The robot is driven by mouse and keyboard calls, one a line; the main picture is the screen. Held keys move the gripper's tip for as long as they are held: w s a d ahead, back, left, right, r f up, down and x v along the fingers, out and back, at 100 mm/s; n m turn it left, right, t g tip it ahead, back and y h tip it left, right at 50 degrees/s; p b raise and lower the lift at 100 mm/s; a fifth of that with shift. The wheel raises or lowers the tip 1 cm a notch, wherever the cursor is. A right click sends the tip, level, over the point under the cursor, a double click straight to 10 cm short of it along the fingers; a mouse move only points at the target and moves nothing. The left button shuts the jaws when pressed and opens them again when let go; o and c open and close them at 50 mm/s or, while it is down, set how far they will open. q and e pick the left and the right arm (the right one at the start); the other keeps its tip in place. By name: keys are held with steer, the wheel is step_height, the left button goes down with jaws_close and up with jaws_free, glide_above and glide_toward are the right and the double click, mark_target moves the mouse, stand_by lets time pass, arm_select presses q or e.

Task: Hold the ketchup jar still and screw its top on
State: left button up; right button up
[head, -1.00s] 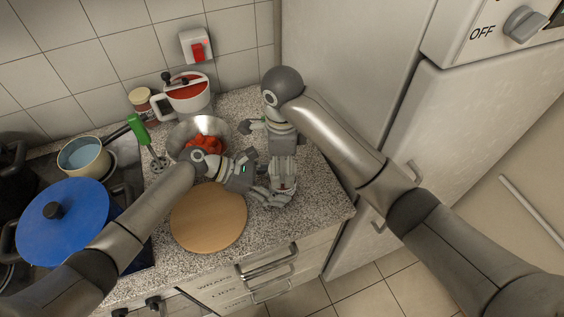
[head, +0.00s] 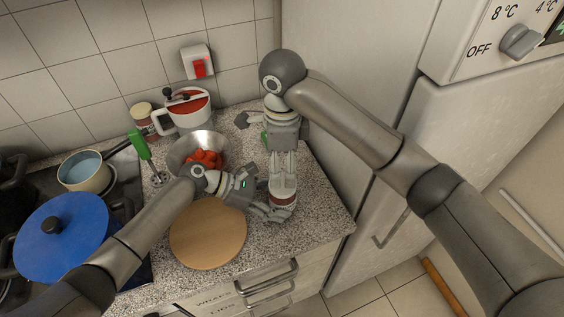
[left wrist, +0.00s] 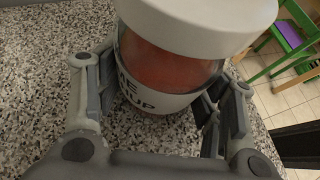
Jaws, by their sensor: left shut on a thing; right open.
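The ketchup jar (head: 282,201) stands near the counter's front right, dark red with a pale label. My left gripper (head: 270,211) is shut around its body from the left. In the left wrist view the jar (left wrist: 160,70) sits between the two fingers, with red contents behind a white label. The white top (left wrist: 195,20) sits on the jar's mouth and looks about level; how tightly it is screwed cannot be told. My right gripper (head: 283,168) is open, pointing down just above the top. Whether its fingertips touch the top is unclear.
A round wooden board (head: 207,238) lies left of the jar. Behind are a metal bowl of tomatoes (head: 207,158), a white-and-red pot (head: 186,112) and another jar (head: 143,117). A green-handled blender (head: 140,145) and blue-lidded pot (head: 60,225) stand left. The fridge (head: 345,100) is at right.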

arm_select(q)
steer(key=shift+s+a+r, duration=0.1)
steer(key=shift+s, duration=0.1)
steer(key=shift+s+r, duration=0.1)
steer(key=shift+a, duration=0.15)
steer(key=o, duration=1.4)
arm_select(e)
step_height(320, 180, up, 8)
steer(key=shift+s+a, duration=0.2)
steer(key=shift+s, duration=0.1)
arm_select(q)
steer(key=shift+a, duration=0.1)
